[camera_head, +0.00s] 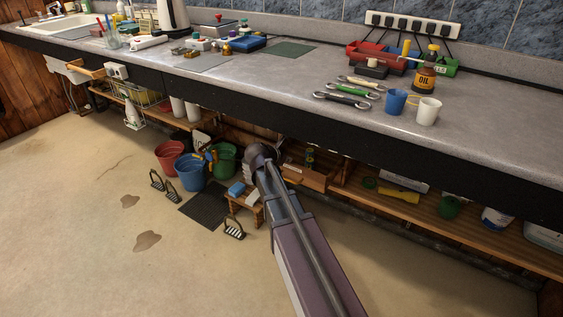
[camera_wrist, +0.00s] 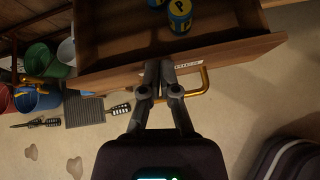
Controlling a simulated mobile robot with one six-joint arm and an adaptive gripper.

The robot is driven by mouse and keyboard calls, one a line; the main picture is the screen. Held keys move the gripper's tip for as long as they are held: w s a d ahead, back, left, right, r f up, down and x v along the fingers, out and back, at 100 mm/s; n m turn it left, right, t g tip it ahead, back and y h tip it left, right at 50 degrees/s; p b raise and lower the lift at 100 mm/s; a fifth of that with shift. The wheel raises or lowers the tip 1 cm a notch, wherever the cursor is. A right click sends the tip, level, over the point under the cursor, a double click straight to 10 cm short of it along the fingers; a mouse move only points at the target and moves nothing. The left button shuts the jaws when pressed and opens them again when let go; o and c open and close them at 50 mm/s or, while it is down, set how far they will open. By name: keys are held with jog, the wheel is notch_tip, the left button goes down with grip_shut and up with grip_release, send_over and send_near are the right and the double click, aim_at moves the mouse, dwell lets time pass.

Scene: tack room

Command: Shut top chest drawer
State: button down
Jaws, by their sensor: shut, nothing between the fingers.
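The wooden chest drawer (camera_wrist: 110,79) stands open in the wrist view, its inside showing. A yellow and blue can (camera_wrist: 180,15) stands in it, with part of a second can (camera_wrist: 156,3) beside it. A brass handle (camera_wrist: 205,82) and a small white label are on the drawer front. In the head view an open drawer (camera_head: 308,178) juts out below the counter, right of my arm; my fingers are hidden there.
The counter (camera_head: 230,75) overhangs the drawer. The floor at the front left is free.

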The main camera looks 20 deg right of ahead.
jog(key=s+a+r+n+y+p, duration=0.1)
jog(key=s+a+r+p, duration=0.1)
jog(key=a, duration=0.3)
jog(key=s+a+r+n+y+p, duration=0.1)
jog(key=s+a+r+p, duration=0.1)
jog(key=a, duration=0.3)
jog(key=shift+a+p, duration=0.4)
jog(key=shift+p, duration=0.4)
jog(key=shift+s, duration=0.1)
jog(key=shift+d+f, duration=0.1)
jog(key=shift+w+d+r+b+x, duration=0.3)
jog(key=shift+b+x, duration=0.9)
jog(key=shift+x, duration=0.95)
jog(key=shift+w+d+r+b+x, duration=0.1)
jog(key=shift+d+r+b+x, duration=0.2)
jog(key=shift+b+x, duration=1.35)
jog(key=shift+w+d+r+b+x, duration=0.2)
jog(key=shift+r+b+x, duration=0.35)
jog(key=shift+x, duration=2.05)
jog(key=shift+f, duration=0.1)
